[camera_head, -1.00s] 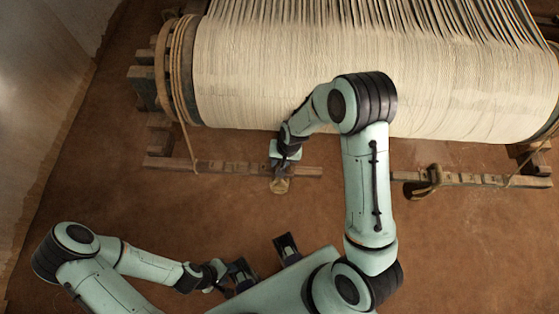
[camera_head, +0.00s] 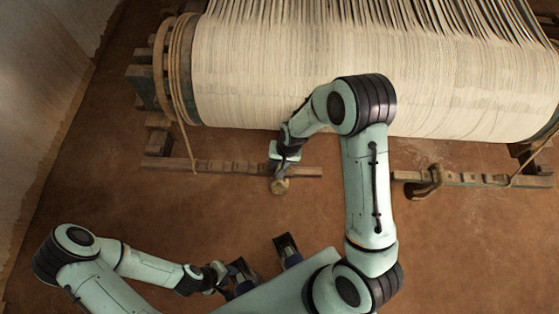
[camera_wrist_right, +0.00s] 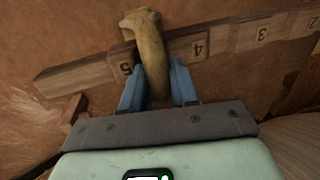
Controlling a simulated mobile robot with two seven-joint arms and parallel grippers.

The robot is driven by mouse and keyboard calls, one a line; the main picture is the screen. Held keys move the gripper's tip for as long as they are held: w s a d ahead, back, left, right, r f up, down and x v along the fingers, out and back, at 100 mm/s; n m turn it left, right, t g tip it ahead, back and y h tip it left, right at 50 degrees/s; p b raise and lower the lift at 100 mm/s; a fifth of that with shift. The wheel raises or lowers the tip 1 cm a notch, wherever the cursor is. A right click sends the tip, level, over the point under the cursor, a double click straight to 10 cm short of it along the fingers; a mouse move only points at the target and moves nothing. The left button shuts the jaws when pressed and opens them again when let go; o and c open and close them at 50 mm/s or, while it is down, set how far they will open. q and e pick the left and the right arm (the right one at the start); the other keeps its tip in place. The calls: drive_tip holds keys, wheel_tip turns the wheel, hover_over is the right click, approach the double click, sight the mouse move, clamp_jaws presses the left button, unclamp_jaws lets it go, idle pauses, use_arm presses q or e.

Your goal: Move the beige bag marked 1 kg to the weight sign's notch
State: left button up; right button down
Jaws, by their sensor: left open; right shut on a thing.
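A beige bag (camera_wrist_right: 150,55) is between the two blue fingers of my right gripper (camera_wrist_right: 158,85), which is shut on it. In the head view the bag (camera_head: 280,187) shows just below that gripper (camera_head: 283,165), at the left wooden bar (camera_head: 218,167). In the right wrist view the bag crosses in front of the numbered bar (camera_wrist_right: 95,75), between the labels 5 and 4. I cannot tell whether it touches the bar. No 1 kg mark is readable on it, and I cannot pick out the weight sign. My left gripper (camera_head: 264,260) is open and empty near my base.
A second brownish bag or loop (camera_head: 430,182) is at the right wooden bar (camera_head: 480,180). The big warp roll (camera_head: 290,85) lies behind both bars, with a rope (camera_head: 187,145) at its left end. The brown floor (camera_head: 140,205) is clear at left.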

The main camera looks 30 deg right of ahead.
idle(0.3)
drive_tip(key=c, duration=0.8)
unclamp_jaws()
drive_tip(key=shift+f, duration=0.1)
drive_tip(key=r, duration=0.4)
drive_tip(key=s+d+r+p, duration=0.1)
drive_tip(key=r, duration=0.3)
drive_tip(key=d+r+p, duration=0.1)
drive_tip(key=r, duration=0.4)
drive_tip(key=shift+s+d+r, duration=0.1)
drive_tip(key=shift+s, duration=0.05)
drive_tip(key=shift+s, duration=0.1)
